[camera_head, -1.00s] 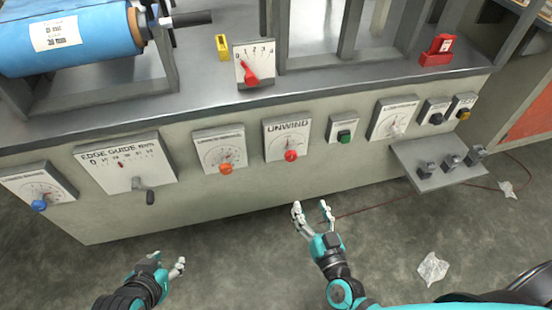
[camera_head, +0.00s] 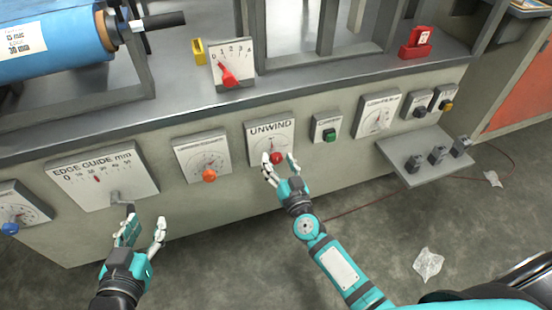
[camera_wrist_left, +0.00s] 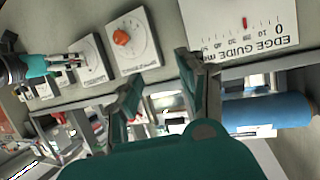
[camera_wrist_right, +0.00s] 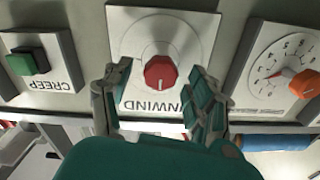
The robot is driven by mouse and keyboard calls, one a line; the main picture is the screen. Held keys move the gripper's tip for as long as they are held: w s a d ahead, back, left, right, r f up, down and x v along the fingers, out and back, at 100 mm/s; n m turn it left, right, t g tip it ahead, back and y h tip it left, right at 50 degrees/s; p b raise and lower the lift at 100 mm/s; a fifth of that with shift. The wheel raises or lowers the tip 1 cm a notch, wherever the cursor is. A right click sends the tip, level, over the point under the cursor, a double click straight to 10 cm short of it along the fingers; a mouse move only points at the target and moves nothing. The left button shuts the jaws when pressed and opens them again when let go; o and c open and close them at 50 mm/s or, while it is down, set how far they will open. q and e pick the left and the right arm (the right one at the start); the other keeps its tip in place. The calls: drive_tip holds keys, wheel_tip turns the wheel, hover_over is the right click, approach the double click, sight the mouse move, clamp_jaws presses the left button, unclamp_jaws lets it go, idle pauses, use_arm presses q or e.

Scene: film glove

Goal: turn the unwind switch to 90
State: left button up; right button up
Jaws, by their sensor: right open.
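The unwind panel (camera_head: 270,137) is a white plate with a dial scale and a red knob (camera_head: 277,158) on the machine's front. My right gripper (camera_head: 279,163) is at this knob, with its fingers open on either side of it. In the right wrist view the red knob (camera_wrist_right: 160,73) shows between and just beyond the two fingers, with a white pointer line; I cannot tell whether they touch it. The scale numbers are not readable. My left gripper (camera_head: 146,229) is open and empty in front of the edge guide panel (camera_head: 98,180).
An orange knob (camera_head: 209,176) is on the panel left of unwind. A green button (camera_head: 329,135) is to its right. A grey shelf with switches (camera_head: 405,181) juts out farther right. A red-pointer gauge (camera_head: 232,66) stands on the bench above.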

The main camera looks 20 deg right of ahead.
use_arm(q)
drive_tip(key=shift+w+d+r+t, duration=0.15)
drive_tip(key=shift+w+r+t, duration=0.15)
drive_tip(key=shift+r, duration=0.2)
drive_tip(key=shift+w+d+r+t, duration=0.15)
drive_tip(key=shift+r+t, duration=0.15)
drive_tip(key=shift+r, duration=0.15)
use_arm(e)
drive_tip(key=shift+w, duration=1.15)
clamp_jaws()
